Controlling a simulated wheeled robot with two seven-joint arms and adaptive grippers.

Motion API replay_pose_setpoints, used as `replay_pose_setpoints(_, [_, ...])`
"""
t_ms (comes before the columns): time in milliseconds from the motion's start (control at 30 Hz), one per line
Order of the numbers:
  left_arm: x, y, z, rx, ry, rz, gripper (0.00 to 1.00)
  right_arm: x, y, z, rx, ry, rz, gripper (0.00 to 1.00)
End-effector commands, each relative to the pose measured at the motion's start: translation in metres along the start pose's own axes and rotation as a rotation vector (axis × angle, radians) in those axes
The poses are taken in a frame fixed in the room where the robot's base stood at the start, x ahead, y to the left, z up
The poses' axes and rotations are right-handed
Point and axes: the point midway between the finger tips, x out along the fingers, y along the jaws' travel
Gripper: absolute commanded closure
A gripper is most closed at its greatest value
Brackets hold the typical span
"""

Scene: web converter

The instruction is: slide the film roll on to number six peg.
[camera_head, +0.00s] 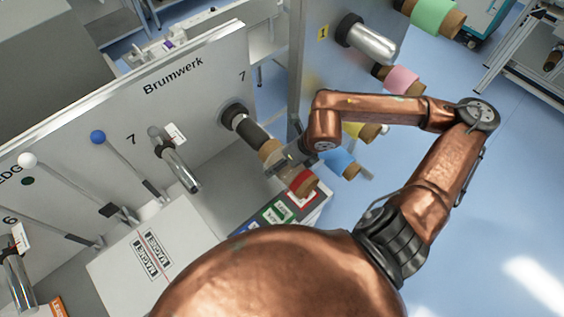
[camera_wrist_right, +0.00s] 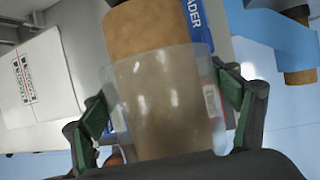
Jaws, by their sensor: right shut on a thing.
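The film roll (camera_wrist_right: 160,100) fills the right wrist view, a brown cardboard core wrapped in clear film, with bare core at its top end. My right gripper (camera_wrist_right: 170,110) has a finger on either side of it and is shut on it. In the head view my right gripper (camera_head: 287,160) is by the dark peg (camera_head: 248,130) under a number 7; its fingers are small and partly hidden. A number 6 is at the far left, beside a metal peg (camera_head: 18,278) cut by the frame edge. My left gripper is not in view.
Levers with a white knob (camera_head: 28,160) and a blue knob (camera_head: 97,137) stand before the left panel. A white box (camera_head: 140,255) is below them.

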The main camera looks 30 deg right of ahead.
Motion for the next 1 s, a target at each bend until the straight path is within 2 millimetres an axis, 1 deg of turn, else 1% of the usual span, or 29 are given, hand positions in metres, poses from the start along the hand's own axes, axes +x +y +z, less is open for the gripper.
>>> replay_pose_setpoints(467, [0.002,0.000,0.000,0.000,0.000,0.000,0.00,-0.004,0.000,-0.007,-0.001,-0.002,0.000,0.67])
replay_pose_setpoints(733, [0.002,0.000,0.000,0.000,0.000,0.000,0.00,-0.010,0.000,-0.024,-0.002,0.000,-0.002,0.67])
replay_pose_setpoints(1000, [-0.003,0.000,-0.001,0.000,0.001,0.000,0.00,-0.018,0.000,-0.040,-0.001,-0.001,-0.001,0.67])
